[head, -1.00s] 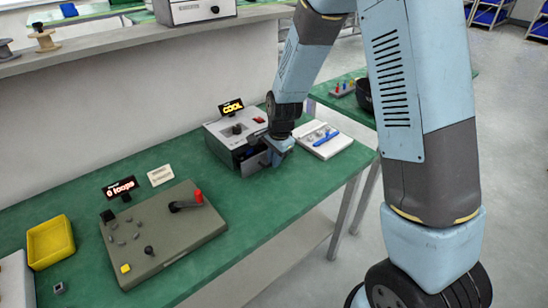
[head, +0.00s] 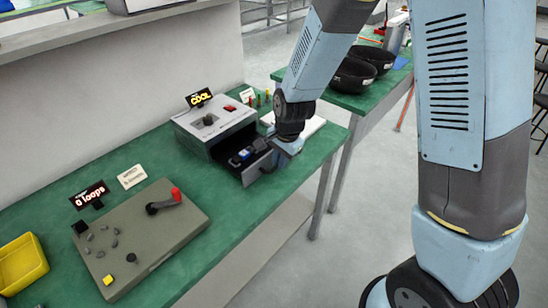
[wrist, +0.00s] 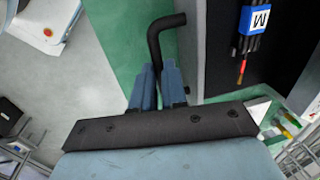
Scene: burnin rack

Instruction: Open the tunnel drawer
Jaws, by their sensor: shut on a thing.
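The tunnel (head: 215,118) is a grey box with a black knob, a red button and a "COOL" sign, standing on the green bench. Its dark drawer (head: 259,166) is pulled out at the front, and a blue and black item (head: 240,157) lies inside. In the wrist view this item shows as a blue block (wrist: 263,21) with a white "M" label and dark leads. My gripper (head: 288,148) is at the drawer's front. In the wrist view my gripper (wrist: 159,84) is shut on the black bent handle (wrist: 156,38). The drawer's far inside is hidden.
A grey panel (head: 140,240) with a red-tipped lever and a "0 loops" sign (head: 90,194) stands left on the bench. A yellow bin (head: 22,265) is at the far left. A white tray (head: 308,127) lies behind my gripper. Black bowls (head: 353,76) stand on another bench.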

